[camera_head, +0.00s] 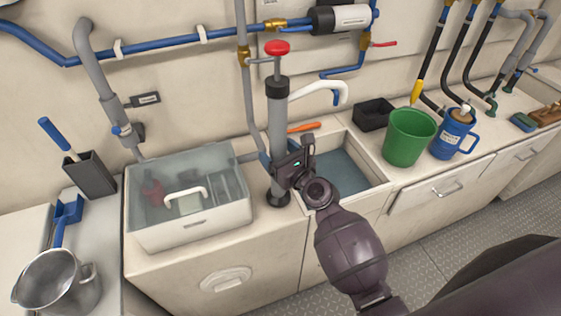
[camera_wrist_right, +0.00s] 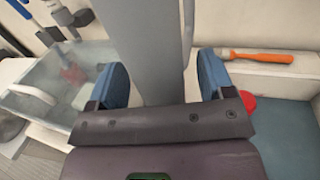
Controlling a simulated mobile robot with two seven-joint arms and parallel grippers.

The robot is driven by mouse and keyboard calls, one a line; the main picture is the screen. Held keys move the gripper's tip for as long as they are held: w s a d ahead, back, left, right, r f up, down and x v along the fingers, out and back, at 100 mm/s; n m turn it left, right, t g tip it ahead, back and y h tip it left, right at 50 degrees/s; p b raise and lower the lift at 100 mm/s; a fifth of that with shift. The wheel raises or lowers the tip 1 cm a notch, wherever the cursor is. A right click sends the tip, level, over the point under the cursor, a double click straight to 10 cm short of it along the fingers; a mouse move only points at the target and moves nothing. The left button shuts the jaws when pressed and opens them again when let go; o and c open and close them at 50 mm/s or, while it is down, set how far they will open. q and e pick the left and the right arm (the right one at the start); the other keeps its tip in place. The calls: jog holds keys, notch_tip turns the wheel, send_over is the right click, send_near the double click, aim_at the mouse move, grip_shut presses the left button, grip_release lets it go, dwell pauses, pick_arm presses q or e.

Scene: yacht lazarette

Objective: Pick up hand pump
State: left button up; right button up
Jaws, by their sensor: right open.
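The hand pump (camera_head: 277,130) stands upright on the counter between a lidded clear bin and a sink. It has a grey cylinder, a red knob on top, a black collar, a white curved spout and a black foot. My right gripper (camera_head: 284,168) is at the lower part of the cylinder, hiding some of it. In the right wrist view the grey cylinder (camera_wrist_right: 150,45) rises between the two blue finger pads of the open right gripper (camera_wrist_right: 162,82). Whether the pads touch it I cannot tell. My left gripper is not in view.
The clear-lidded bin (camera_head: 160,228) is left of the pump, the sink (camera_head: 350,165) right. An orange-handled tool (camera_head: 304,127) lies behind the sink. A black box (camera_head: 373,114), green bucket (camera_head: 408,138) and blue jug (camera_head: 452,134) stand farther right. A metal pitcher (camera_head: 58,284) is front left.

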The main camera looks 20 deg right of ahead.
jog(key=c, duration=1.2)
jog(key=shift+r, duration=0.1)
grip_shut()
